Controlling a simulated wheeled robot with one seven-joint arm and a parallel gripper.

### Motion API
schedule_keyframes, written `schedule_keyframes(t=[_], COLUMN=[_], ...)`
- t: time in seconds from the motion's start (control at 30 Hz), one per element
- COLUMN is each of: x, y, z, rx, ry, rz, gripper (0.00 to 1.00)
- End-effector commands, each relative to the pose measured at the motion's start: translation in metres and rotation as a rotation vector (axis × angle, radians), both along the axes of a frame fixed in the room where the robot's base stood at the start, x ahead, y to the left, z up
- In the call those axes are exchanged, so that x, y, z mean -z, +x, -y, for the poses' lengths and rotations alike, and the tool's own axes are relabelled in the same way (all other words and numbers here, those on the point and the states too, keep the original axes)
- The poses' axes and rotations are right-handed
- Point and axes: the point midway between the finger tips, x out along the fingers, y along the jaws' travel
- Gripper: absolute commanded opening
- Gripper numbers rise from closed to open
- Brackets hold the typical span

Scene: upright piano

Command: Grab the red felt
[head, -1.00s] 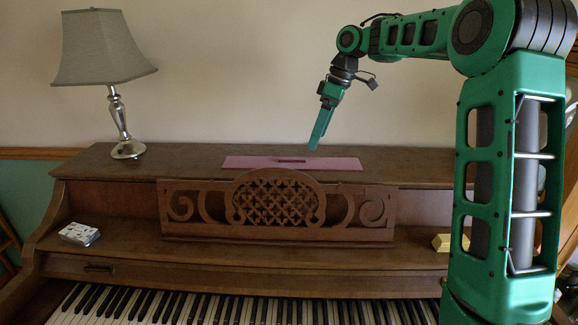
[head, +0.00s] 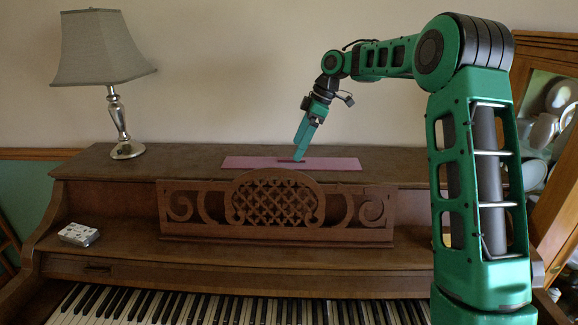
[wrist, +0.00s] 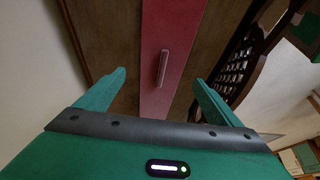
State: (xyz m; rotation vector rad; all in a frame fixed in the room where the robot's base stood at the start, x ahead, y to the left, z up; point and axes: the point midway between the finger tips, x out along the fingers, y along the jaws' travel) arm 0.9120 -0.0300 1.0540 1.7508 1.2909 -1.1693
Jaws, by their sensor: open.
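The red felt (head: 245,162) is a long, flat, pinkish-red strip lying lengthwise on top of the piano, behind the music stand. In the wrist view the felt (wrist: 172,25) runs up the middle, with a small raised red bar (wrist: 162,68) on it. My gripper (head: 300,155) points down over the middle of the felt, slightly tilted. Its green fingers also show in the wrist view (wrist: 160,80), open and empty, one either side of the bar and above it. The fingertips hide part of the bar in the head view. Whether they touch the felt cannot be told.
The carved music stand (head: 275,208) rises in front of the felt. A lamp (head: 120,95) stands at the left end of the piano top (head: 195,155). A pack of cards (head: 78,235) lies on the lower left shelf. The wall is close behind.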

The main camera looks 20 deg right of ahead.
Motion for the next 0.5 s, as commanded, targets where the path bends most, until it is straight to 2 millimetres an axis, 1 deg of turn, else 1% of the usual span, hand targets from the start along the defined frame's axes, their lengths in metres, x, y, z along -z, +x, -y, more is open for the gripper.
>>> schedule_keyframes(t=[0.03,0.1,0.23,0.33,0.5], x=[0.008,0.017,0.031,0.037,0.038], y=[0.0,0.001,0.003,0.004,0.005], z=[-0.005,-0.008,-0.014,-0.016,-0.016], rx=[-0.002,-0.002,-0.002,-0.001,-0.001], ry=[0.0,0.0,0.0,0.0,0.0], rz=[-0.003,-0.003,-0.003,-0.002,-0.001], gripper=[0.88,0.88,0.88,0.88,0.88])
